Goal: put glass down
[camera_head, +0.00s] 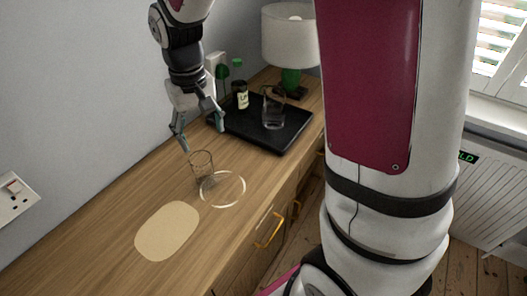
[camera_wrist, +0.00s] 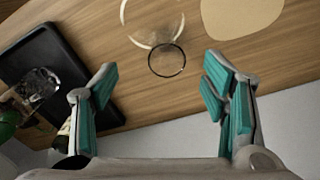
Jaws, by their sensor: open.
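A clear empty glass (camera_head: 202,167) stands upright on the wooden sideboard top. Its base seems to overlap the left part of a thin white ring marking (camera_head: 243,181); how far inside the ring it stands is hard to tell. In the wrist view the glass shows as a dark round rim (camera_wrist: 167,74), with the ring (camera_wrist: 124,17) beyond it. My gripper (camera_head: 202,137) is open and empty, its fingers spread just behind and above the glass. In the wrist view, the teal-padded fingers (camera_wrist: 160,75) are wide apart and do not touch the glass.
A black tray (camera_head: 285,139) farther back holds another glass (camera_head: 273,112) and a green-capped bottle (camera_head: 240,97). A lamp (camera_head: 290,40) stands behind it. A pale oval mat (camera_head: 167,231) lies nearer. The wall runs close along the left; the near-left top is clear.

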